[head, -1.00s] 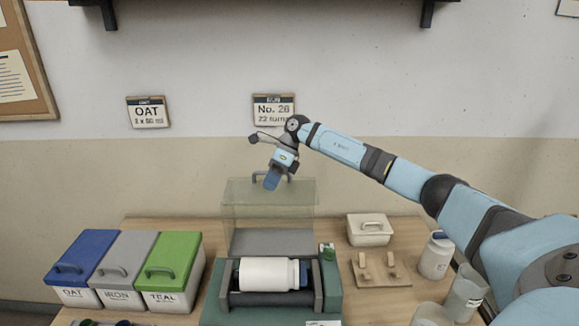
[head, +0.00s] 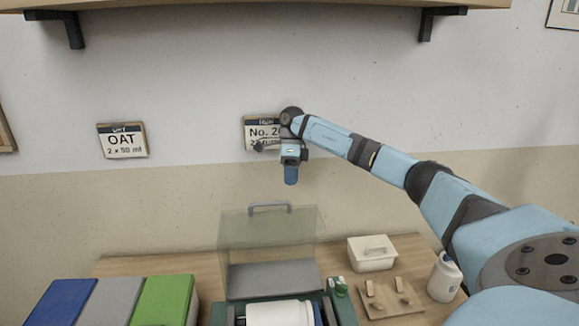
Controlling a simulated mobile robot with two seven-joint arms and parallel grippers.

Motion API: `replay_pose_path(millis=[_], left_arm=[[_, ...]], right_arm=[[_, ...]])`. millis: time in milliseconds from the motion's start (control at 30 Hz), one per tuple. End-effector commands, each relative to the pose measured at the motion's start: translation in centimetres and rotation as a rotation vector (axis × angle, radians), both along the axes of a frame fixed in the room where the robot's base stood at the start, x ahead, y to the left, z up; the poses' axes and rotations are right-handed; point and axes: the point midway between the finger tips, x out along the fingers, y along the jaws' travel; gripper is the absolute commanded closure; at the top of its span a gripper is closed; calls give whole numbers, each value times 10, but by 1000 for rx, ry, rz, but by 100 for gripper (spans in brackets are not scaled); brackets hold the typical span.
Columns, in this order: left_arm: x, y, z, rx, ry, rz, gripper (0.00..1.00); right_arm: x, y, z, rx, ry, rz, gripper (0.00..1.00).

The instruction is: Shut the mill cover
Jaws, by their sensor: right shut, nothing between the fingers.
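The mill cover (head: 270,240) is a clear greenish box-like lid with a grey handle (head: 269,206) on top. It stands raised open at the back of the green mill (head: 343,310). A white jar (head: 279,314) lies on its side in the mill, cut off by the bottom edge. My right gripper (head: 291,180) is shut and empty. It points down in front of the wall, above the cover's handle in the picture and apart from it. My left gripper is not in view.
Blue, grey and green lidded bins (head: 163,300) stand left of the mill. On the right are a white lidded box (head: 371,253), a wooden board with pegs (head: 390,298) and a white bottle (head: 444,277). A shelf (head: 260,6) hangs above.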

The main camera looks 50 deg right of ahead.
Motion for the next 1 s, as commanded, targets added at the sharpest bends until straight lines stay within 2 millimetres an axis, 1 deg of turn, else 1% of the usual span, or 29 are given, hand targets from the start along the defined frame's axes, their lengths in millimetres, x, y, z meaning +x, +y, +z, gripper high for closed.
replay_pose_path(millis=[33, 100, 200, 333, 700, 1000], left_arm=[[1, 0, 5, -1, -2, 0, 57], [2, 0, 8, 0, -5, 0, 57], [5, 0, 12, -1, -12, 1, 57], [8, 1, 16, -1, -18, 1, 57], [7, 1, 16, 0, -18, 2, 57], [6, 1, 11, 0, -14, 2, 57]], right_arm=[[-3, 3, -8, 0, 4, 0, 100], [-6, 7, -19, 0, 2, 1, 100], [-9, 11, -31, 0, 2, -1, 100], [-11, 14, -41, 0, 0, -1, 100], [-12, 15, -45, 0, -1, 0, 100], [-12, 14, -40, -42, -50, 0, 100]])
